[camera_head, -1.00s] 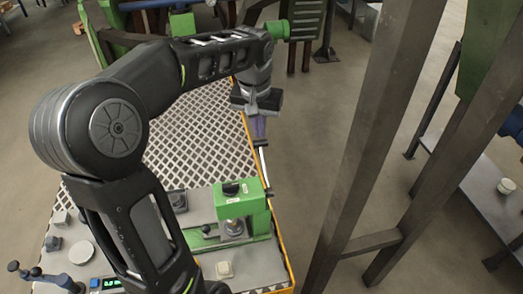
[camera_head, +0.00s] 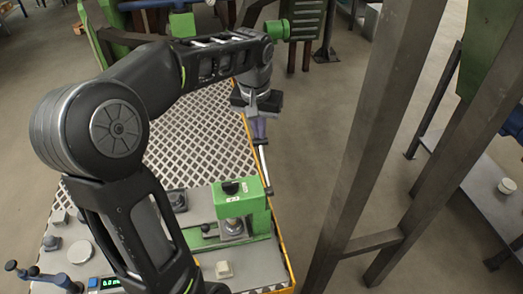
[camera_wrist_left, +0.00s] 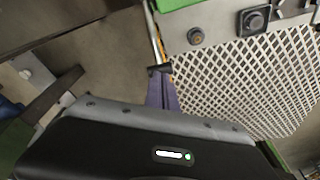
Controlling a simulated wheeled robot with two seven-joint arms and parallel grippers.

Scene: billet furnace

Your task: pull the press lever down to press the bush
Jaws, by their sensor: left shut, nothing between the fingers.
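The green press (camera_head: 240,200) stands at the near right corner of the work table. Its thin, pale lever (camera_head: 264,165) rises from the press's right side, along the table's edge. A dark grip at the lever's end shows in the left wrist view (camera_wrist_left: 158,69). My left gripper (camera_head: 259,132) is shut and points down at the lever's upper end, with its purple fingers beside the dark grip; whether they touch cannot be told. The fingers also show in the left wrist view (camera_wrist_left: 162,92). A metallic part (camera_head: 233,228) sits under the press head; the bush cannot be made out clearly.
A white block (camera_head: 224,269) lies in front of the press. A lit readout (camera_head: 108,283) and small knobs are at the near left. Dark steel posts (camera_head: 375,130) stand to the right, with floor between.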

